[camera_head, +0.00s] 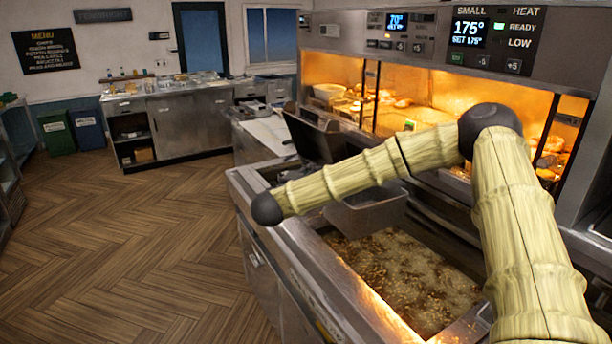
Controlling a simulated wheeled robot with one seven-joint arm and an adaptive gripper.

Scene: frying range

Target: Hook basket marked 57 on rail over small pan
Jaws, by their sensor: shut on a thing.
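A pan of bubbling brown oil (400,285) lies in the near part of the steel fryer. A grey, basket-like metal container (368,214) is at the pan's far end, partly hidden behind my arm. No number is readable on it, and I cannot tell whether it hangs on a rail or is held. A control panel (492,38) above the range reads SMALL, 175°, set 175°, with the READY light green. My arm crosses over the fryer from the right and ends in view at a dark round joint. My gripper does not show.
A dark tilted panel (315,137) stands at the fryer's far end. Lit food shelves (400,95) run along the back right. A steel counter (195,122) with trays and two bins (88,130) stand far left. The wooden floor (130,240) is clear.

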